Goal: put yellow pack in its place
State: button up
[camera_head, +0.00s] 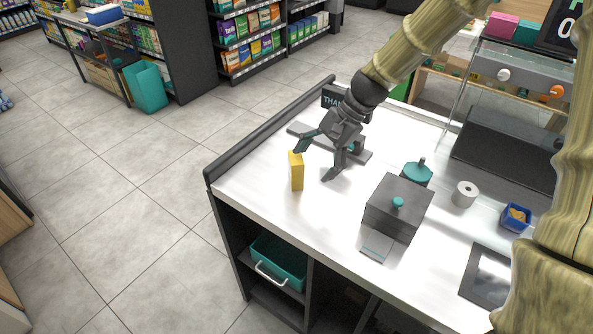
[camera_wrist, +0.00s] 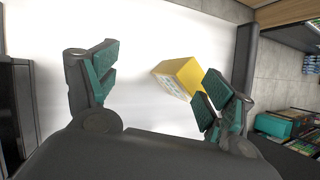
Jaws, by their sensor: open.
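The yellow pack (camera_head: 296,172) stands upright on the white counter near its left edge in the head view. In the wrist view the yellow pack (camera_wrist: 181,75) lies between the open fingers, closer to the right one. My gripper (camera_head: 317,162) is open and empty, just right of the pack in the head view and apart from it or nearly so; contact is unclear. In the wrist view my gripper (camera_wrist: 155,85) shows two teal-padded fingers spread wide. A grey tray-like strip (camera_head: 359,153) lies behind my gripper, partly hidden.
A grey box with a teal knob (camera_head: 398,208), a teal-lidded jar (camera_head: 417,173), a white roll (camera_head: 464,194) and a blue bowl (camera_head: 516,217) stand on the counter's right. A dark raised rim (camera_head: 262,136) runs along the left edge. The front left counter is clear.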

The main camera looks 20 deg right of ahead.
aim_at(296, 168)
jog(key=w+d+f+m+y+b, duration=0.1)
jog(key=d+m+y, duration=0.1)
jog(key=w+d+f+m+t+y+b, duration=0.1)
jog(key=d+m+y+b, duration=0.1)
jog(key=m+y, duration=0.1)
jog(key=w+d+f+m+t+y+b, duration=0.1)
jog(key=w+d+m+y+b, duration=0.1)
jog(key=y, duration=0.1)
jog(key=shift+d+f, duration=0.1)
jog(key=shift+d, duration=0.2)
jog(key=shift+a, duration=0.35)
jog(key=x, duration=0.5)
jog(key=shift+a+p, duration=0.5)
jog(key=shift+a, duration=0.05)
jog(key=shift+p+x, duration=0.5)
jog(key=shift+x, duration=1.55)
jog(key=shift+s+f, duration=0.1)
jog(key=shift+c, duration=0.2)
